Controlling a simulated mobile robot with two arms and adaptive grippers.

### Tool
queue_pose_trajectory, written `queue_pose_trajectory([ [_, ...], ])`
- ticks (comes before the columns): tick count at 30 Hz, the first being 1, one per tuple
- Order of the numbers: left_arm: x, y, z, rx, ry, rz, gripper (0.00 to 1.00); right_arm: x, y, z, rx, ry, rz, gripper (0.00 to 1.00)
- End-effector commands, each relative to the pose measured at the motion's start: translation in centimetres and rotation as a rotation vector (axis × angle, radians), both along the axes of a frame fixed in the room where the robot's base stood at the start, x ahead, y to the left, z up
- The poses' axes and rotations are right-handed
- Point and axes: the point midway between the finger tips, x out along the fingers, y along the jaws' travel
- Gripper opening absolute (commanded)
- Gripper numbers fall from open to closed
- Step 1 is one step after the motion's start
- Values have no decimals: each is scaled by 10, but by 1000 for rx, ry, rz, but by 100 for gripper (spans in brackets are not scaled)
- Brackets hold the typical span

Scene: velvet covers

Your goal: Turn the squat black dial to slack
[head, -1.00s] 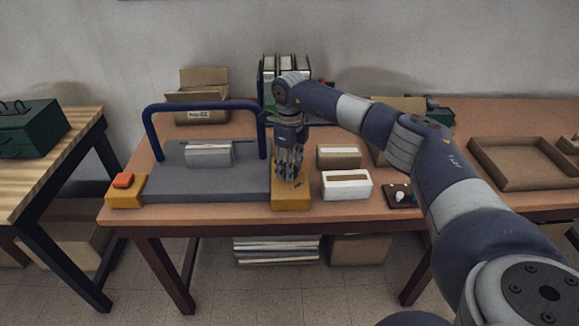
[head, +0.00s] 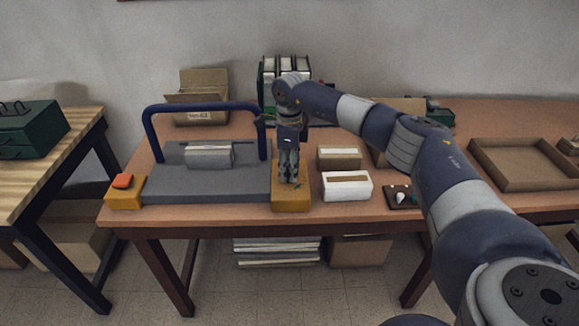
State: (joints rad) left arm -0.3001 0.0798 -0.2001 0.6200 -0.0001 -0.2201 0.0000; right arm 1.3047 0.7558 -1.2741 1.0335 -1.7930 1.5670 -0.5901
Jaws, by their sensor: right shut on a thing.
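My right gripper (head: 289,180) points straight down over the yellow block (head: 291,204) at the right end of the grey press bed (head: 205,189). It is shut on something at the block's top. The squat black dial is not clearly visible; the fingers cover the spot between them, so I cannot read its setting. A small green mark shows beside the fingertips on the block. My left gripper is not in the picture.
A blue bar frame (head: 205,107) arches over the bed left of my gripper. An orange button (head: 123,181) sits at the bed's left end. A white box (head: 347,187), a tan box (head: 339,158) and a small dark panel (head: 402,197) stand to the right.

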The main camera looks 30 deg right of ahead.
Motion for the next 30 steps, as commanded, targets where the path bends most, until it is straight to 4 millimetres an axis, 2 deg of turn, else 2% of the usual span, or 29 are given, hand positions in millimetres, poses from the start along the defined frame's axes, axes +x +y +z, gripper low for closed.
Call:
queue_pose_trajectory([
  [2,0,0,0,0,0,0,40,0,0,0,-1,1,2,15],
  [3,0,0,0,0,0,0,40,0,0,0,-1,1,2,48],
  [5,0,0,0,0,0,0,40,0,0,0,-1,1,1,59],
  [17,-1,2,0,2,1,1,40,0,0,5,-1,-1,0,59],
  [20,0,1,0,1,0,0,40,1,0,17,0,-4,0,59],
  [30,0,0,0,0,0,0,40,1,0,87,0,-3,1,59],
])
